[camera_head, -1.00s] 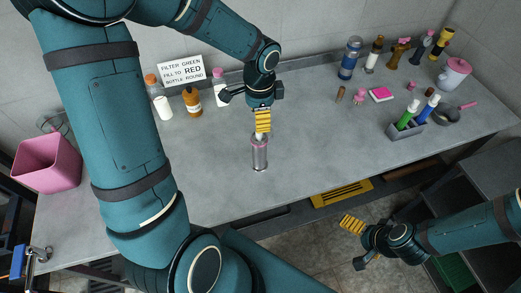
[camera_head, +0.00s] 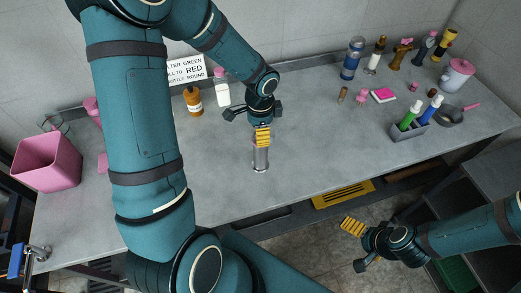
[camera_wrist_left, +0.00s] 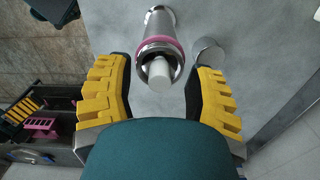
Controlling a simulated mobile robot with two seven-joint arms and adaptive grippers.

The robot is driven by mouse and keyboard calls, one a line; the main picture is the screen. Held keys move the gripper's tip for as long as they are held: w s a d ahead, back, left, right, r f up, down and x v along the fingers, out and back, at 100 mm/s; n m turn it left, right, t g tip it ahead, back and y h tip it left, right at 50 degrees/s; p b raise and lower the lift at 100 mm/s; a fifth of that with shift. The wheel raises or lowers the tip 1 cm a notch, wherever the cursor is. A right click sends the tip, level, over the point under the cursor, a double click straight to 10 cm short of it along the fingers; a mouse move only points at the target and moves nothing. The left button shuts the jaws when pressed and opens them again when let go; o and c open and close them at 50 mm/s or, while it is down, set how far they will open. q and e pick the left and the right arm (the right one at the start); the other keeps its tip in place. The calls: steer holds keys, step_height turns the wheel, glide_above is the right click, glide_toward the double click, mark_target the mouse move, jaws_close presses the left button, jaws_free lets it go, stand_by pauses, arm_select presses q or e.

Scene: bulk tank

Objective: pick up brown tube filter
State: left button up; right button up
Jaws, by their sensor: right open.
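A metal tube (camera_head: 261,160) stands upright near the front of the counter. In the left wrist view the metal tube (camera_wrist_left: 160,40) has a pink ring and a white cylinder (camera_wrist_left: 159,72) at its open end. My left gripper (camera_head: 263,135) is just above the tube. In the left wrist view the yellow-padded fingers of my left gripper (camera_wrist_left: 160,90) are wide apart on either side of the tube's end, with no visible grip. A small brown cylinder (camera_head: 342,95), possibly the brown tube filter, stands farther right. My right gripper (camera_head: 354,245) is open and empty, low before the counter.
A pink bin (camera_head: 47,165) stands at the left. Several bottles, including an amber one (camera_head: 193,102), stand at the back by a sign (camera_head: 188,70). A grey caddy (camera_head: 408,131) and pan (camera_head: 450,117) are at right.

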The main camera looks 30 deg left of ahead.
arm_select(q)
jaws_close()
step_height(320, 180, up, 19)
steer(key=p, duration=0.3)
steer(key=shift+r, duration=0.15)
stand_by(0.8)
